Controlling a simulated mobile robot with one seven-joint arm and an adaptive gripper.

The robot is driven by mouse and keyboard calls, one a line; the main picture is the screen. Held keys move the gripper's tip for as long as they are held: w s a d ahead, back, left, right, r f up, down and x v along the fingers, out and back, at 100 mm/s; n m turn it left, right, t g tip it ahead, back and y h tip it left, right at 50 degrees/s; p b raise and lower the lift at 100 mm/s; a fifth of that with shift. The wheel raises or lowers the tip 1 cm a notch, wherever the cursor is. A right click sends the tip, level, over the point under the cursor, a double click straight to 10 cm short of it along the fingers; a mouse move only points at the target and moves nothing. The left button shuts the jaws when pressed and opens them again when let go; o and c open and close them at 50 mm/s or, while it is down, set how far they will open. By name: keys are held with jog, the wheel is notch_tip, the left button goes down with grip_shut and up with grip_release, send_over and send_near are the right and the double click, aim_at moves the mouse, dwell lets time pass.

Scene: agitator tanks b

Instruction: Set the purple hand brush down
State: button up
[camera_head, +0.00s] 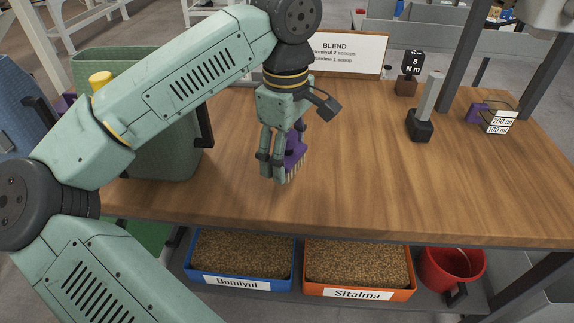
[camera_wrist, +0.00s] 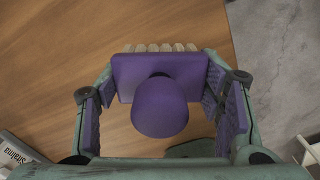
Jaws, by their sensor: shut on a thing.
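The purple hand brush (camera_head: 294,157) hangs in my gripper (camera_head: 279,162) over the left part of the wooden table (camera_head: 360,200). In the wrist view the brush (camera_wrist: 160,105) shows its round knob and flat block between the two purple-padded fingers. My gripper is shut on the block's sides. The pale bristles point down at the tabletop in the head view. I cannot tell whether they touch the wood. My fingers partly hide the brush in the head view.
A green bin (camera_head: 165,150) stands left of my gripper. A BLEND sign (camera_head: 340,55), a grey-handled tool (camera_head: 422,115) and measuring cups (camera_head: 492,118) stand farther back. Blue (camera_head: 240,282) and orange (camera_head: 405,290) grain trays and a red bucket (camera_head: 435,278) sit below. The middle tabletop is clear.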

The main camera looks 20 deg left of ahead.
jog(key=shift+f, duration=1.95)
jog(key=shift+f, duration=0.2)
jog(key=o, duration=1.2)
jog(key=shift+r, duration=0.1)
jog(key=shift+r+p, duration=0.25)
jog(key=shift+p, duration=0.15)
notch_tip(320, 180, up, 11)
jog(key=shift+r+b, duration=0.15)
jog(key=shift+b, duration=0.45)
jog(key=shift+r, duration=0.25)
